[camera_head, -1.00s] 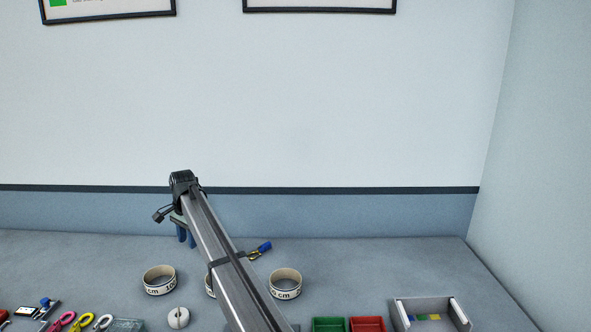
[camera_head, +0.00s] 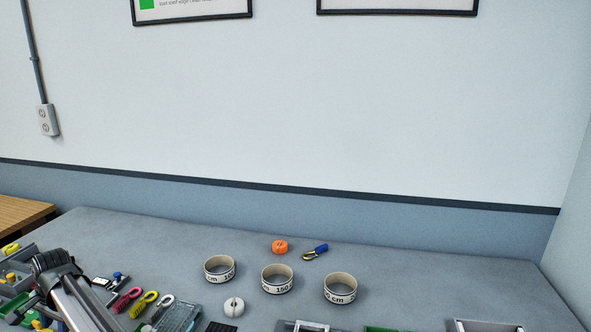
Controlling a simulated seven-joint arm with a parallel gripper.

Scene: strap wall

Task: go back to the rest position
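My gripper (camera_head: 50,268) is at the lower left, low in the picture, with the arm link rising to it from the bottom edge. I see its dark wrist end. Its fingertips are hidden or too small to make out, so I cannot tell whether it is open or holds anything. It appears in front of the crowded left part of the grey table (camera_head: 400,262).
Three printed strap rings, left (camera_head: 219,269), middle (camera_head: 277,279) and right (camera_head: 340,288), stand mid-table. An orange roll (camera_head: 280,246), a blue-handled tool (camera_head: 315,252) and a white roll (camera_head: 234,307) are near. Coloured hooks (camera_head: 145,304) lie left. The back right is clear.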

